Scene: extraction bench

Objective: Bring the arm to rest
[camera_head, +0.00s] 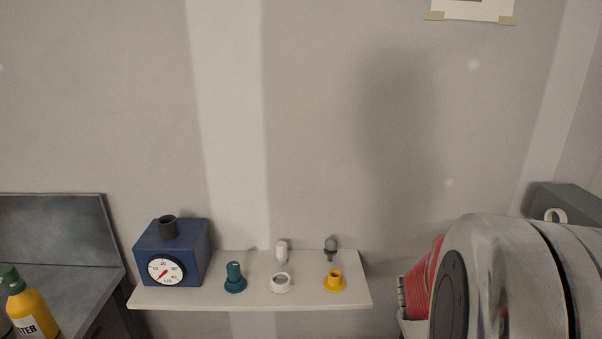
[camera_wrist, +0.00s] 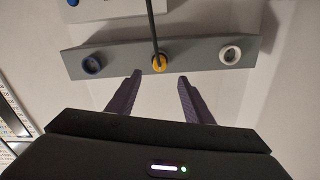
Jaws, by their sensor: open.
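My gripper (camera_wrist: 157,95) shows in the wrist view with its two purple fingers spread apart and nothing between them. Its fingertips point toward a grey bar that carries a blue ring, a yellow fitting and a white ring, and they look apart from it. In the head view, a pale part of my arm (camera_head: 515,275) fills the lower right; my gripper cannot be made out there.
A white shelf (camera_head: 190,297) holds a blue gauge box (camera_head: 188,246), a teal fitting (camera_head: 234,279), a white ring (camera_head: 281,283) and a yellow fitting (camera_head: 334,282). In the wrist view, the grey bar (camera_wrist: 120,58) has a dark rod rising at its middle. A yellow bottle (camera_head: 33,311) stands lower left.

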